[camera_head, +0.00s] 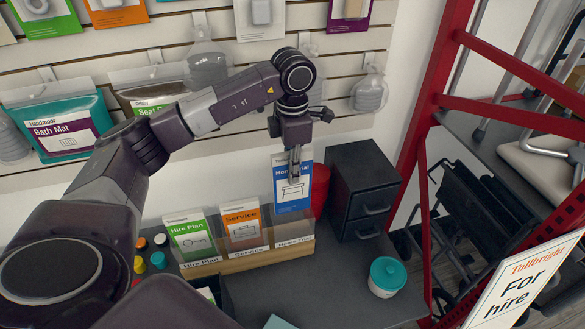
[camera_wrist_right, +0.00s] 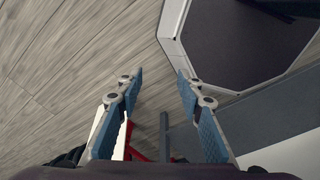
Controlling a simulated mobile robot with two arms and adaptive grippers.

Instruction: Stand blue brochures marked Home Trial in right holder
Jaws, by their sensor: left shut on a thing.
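In the head view a blue brochure (camera_head: 291,188) with a white top and partly covered "Home Trial" title hangs upright from my left gripper (camera_head: 295,172). The gripper is shut on its top edge. The brochure is above the right holder (camera_head: 295,241), labelled Home Trial, at the right end of the wooden rack. I cannot tell whether its lower edge is inside the holder. Green Hire Plan brochures (camera_head: 190,237) stand in the left holder and orange Service brochures (camera_head: 241,223) in the middle one. In the right wrist view my right gripper (camera_wrist_right: 158,82) is open and empty above the floor.
A black drawer unit (camera_head: 362,190) and a red round container (camera_head: 319,190) stand right of and behind the rack. A teal-lidded jar (camera_head: 387,277) stands on the dark counter (camera_head: 330,290). Small bottles (camera_head: 150,252) are at the rack's left. A "For hire" sign (camera_head: 525,285) is at lower right.

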